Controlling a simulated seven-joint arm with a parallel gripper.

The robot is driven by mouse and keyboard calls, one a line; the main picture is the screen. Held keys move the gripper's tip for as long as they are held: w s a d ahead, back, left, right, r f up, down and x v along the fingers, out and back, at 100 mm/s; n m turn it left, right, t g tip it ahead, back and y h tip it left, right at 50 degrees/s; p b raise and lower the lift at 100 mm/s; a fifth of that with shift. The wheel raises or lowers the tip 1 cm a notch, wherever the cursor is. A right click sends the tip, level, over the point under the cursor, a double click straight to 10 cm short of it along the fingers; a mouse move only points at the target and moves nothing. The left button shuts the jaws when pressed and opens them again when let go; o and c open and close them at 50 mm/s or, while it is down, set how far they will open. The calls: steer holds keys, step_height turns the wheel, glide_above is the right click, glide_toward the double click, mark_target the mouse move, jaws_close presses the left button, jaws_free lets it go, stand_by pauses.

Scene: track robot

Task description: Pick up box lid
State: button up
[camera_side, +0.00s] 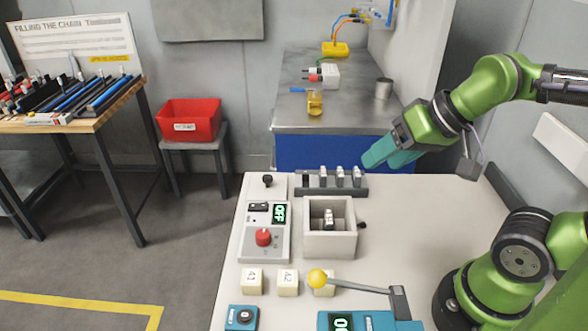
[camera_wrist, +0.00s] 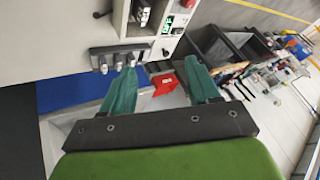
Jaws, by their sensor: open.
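The grey box (camera_side: 309,242) stands on the white table in the side view. Its top is open, a small pale piece (camera_side: 328,217) shows inside, and a dark knob sticks out at its right side. I cannot make out a separate lid for certain in either view. My gripper (camera_side: 368,160) is at the table's back edge, above and to the right of the box in the picture. In the wrist view my gripper (camera_wrist: 161,64) has two teal fingers spread apart with nothing between them. The box is only partly seen at that view's top edge.
A dark rack (camera_side: 313,191) with several pale pieces stands behind the box, near my fingers. A control panel (camera_side: 250,243) with a red knob is left of the box. Numbered blocks (camera_side: 288,282) and a yellow-knobbed lever (camera_side: 318,278) are in front.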

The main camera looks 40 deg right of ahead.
steer(key=w+f+n+g, duration=0.15)
steer(key=w+g, duration=0.35)
steer(key=w, duration=1.3)
steer(key=n+g+h, duration=0.2)
steer(key=n, duration=0.1)
glide_toward(267, 176)
steer(key=shift+m, duration=0.25)
step_height(267, 176, down, 10)
steer(key=shift+f, duration=0.15)
steer(key=c, duration=1.1)
jaws_close()
